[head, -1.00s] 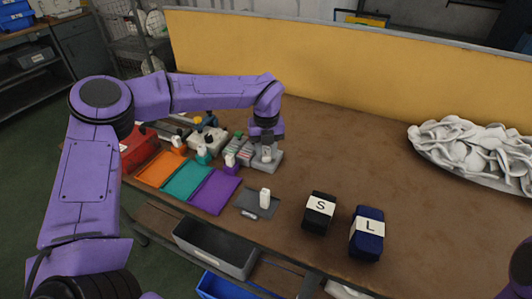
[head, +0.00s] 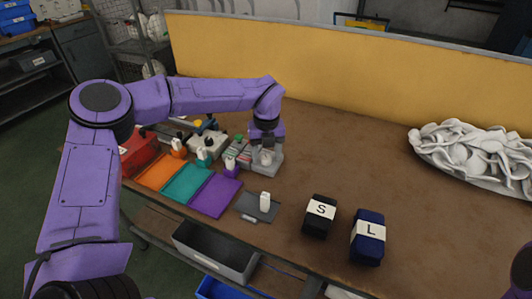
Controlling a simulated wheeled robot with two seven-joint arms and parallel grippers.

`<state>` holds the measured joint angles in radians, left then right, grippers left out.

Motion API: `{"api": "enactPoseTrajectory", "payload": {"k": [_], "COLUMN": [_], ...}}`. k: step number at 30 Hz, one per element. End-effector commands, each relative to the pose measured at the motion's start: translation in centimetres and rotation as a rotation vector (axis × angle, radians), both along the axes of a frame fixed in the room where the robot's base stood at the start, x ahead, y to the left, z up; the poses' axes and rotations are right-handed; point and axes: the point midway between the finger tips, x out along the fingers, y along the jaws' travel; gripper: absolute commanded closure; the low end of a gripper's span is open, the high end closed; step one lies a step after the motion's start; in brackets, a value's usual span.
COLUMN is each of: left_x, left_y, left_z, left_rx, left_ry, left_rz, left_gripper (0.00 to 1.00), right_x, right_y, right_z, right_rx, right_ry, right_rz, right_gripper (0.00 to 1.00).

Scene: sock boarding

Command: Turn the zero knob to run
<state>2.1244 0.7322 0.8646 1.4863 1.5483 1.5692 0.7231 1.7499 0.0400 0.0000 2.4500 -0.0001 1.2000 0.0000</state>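My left gripper (head: 266,148) points straight down over a grey box (head: 271,163) at the back of the row of devices. A small pale upright part, seemingly the zero knob (head: 266,158), shows on the box directly under the fingers. The fingers are too small and too close to the knob to tell whether they are open or touch it. Any marking for run is too small to read. My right gripper is out of view; only a bit of purple arm shows at the right edge.
Orange (head: 160,171), teal (head: 187,181) and purple (head: 214,195) mats lie in front of the devices. A grey plate (head: 247,210) with a white upright piece, a black S block (head: 319,216) and a blue L block (head: 368,237) stand nearer. White socks (head: 470,150) are piled at right.

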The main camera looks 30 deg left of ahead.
Motion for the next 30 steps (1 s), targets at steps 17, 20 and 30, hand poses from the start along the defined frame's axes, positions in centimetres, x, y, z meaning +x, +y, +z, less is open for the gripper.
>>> {"api": "enactPoseTrajectory", "payload": {"k": [17,20,30], "left_x": [0.1,0.0,0.0], "left_y": [0.0,0.0,0.0], "left_z": [10.2,10.5,10.5], "left_rx": [0.000,0.000,0.000], "left_ry": [-0.004,-0.001,-0.001], "left_rz": [0.000,0.001,0.001], "left_gripper": [0.41,0.41,0.41], "right_x": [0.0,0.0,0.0], "right_y": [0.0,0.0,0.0], "right_z": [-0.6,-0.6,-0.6], "right_rx": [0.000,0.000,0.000], "right_ry": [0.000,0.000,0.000], "right_rz": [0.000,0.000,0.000], "right_gripper": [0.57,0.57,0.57]}}
